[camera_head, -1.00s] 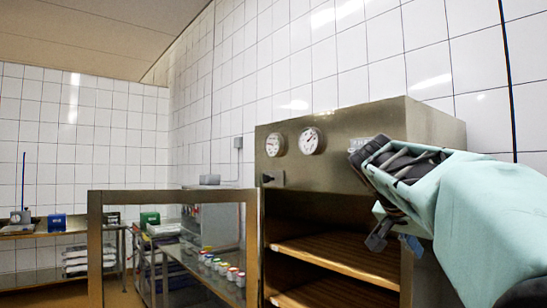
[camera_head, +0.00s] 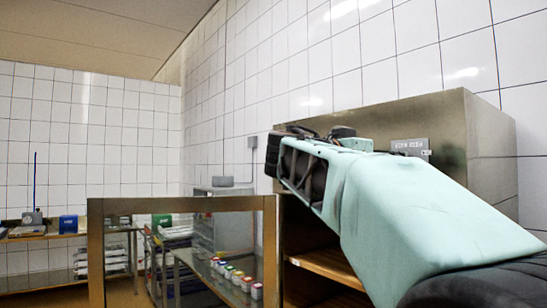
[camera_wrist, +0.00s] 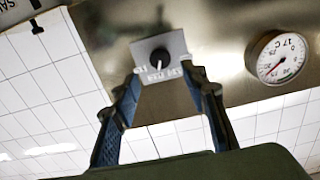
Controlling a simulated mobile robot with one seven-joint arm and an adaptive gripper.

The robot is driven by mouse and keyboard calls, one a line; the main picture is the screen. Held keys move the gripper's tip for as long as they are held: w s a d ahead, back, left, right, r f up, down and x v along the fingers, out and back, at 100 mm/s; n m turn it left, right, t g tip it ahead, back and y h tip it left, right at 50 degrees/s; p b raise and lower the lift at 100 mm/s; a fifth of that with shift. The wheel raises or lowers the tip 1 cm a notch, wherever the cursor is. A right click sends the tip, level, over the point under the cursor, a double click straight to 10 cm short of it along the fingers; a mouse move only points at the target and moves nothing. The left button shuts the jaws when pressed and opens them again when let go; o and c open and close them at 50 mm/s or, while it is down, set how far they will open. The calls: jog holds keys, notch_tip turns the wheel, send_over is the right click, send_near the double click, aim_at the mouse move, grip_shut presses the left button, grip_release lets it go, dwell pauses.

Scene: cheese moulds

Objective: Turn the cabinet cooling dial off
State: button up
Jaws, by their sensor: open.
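The cooling dial (camera_wrist: 160,57) is a small black round knob with a pale pointer line, on a grey label plate (camera_wrist: 177,44) fixed to the steel cabinet front. It shows near the top middle of the wrist view, and its lettering appears upside down. My gripper (camera_wrist: 163,75) is open and empty. Its two blue-and-dark fingers stand apart, with the dial between and beyond their tips in the picture. I cannot tell whether the tips touch the plate.
A round temperature gauge (camera_wrist: 279,58) sits right of the dial in the wrist view. In the head view the glass-paned door (camera_head: 97,250) stands open at left, with wooden shelves (camera_head: 330,266) below my arm. A bench with several coloured-lid jars (camera_head: 228,271) shows behind the glass.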

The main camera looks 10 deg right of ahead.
jog(key=p+x, duration=0.2)
jog(key=x, duration=0.5)
jog(key=shift+w, duration=0.1)
grip_shut()
